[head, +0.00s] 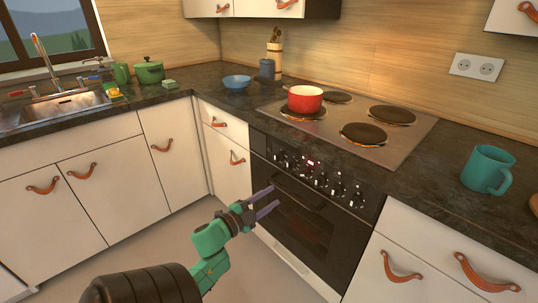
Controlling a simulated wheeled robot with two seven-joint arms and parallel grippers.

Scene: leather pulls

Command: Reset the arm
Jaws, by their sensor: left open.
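My left gripper (268,200) is open and empty, with its two purple fingers apart. It is in the lower middle of the head view, in front of the black oven (310,228) and below its knobs. My left arm, with a green wrist and a dark ribbed section, comes in from the lower left. My right gripper is not in view.
A red pot (305,99) stands on the hob (350,120). A teal mug (486,170) is on the right counter. A blue bowl (237,83) and a green pot (149,71) stand farther back. White cabinets with leather pulls (401,272) flank the oven. Floor shows at the left.

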